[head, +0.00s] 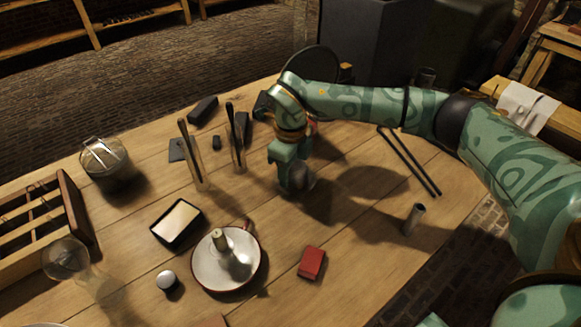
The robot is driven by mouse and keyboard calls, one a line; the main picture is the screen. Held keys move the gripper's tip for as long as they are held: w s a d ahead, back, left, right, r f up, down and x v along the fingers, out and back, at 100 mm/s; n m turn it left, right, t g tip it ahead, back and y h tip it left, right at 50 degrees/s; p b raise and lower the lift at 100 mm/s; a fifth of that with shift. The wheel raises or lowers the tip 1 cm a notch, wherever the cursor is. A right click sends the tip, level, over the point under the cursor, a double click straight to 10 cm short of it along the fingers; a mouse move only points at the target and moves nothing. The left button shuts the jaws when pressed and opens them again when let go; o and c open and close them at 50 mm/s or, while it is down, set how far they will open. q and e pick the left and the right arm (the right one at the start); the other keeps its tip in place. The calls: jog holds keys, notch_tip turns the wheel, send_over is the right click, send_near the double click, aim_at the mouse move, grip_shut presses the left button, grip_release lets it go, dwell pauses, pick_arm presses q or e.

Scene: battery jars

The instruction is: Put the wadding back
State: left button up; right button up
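No piece is plainly recognisable as wadding. A flat cream pad (178,221) lies in a shallow dark tin (157,236) left of the middle of the table; I cannot tell if it is the wadding. My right gripper (296,188) points down over the middle of the table, beyond the red box. A greyish rounded shape shows at its fingertips. I cannot tell whether it is part of the gripper or a thing held, and the finger gap is hidden. My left gripper is not in view.
Around stand a lidded glass jar (106,168), wooden rack (73,204), clear glass vessel (64,258), white candle dish (211,273), small pale-topped pot (167,281), red box (312,262), metal cylinder (414,218) and dark rods (408,160). Upright strips (191,155) stand left of my gripper.

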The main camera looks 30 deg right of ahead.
pick_arm(q)
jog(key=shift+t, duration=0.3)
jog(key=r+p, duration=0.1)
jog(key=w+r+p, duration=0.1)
jog(key=p, duration=0.1)
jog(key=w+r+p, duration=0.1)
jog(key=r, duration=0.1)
jog(key=shift+p, duration=0.35)
pick_arm(e)
notch_tip(320, 180, up, 12)
jog(key=shift+r, duration=0.15)
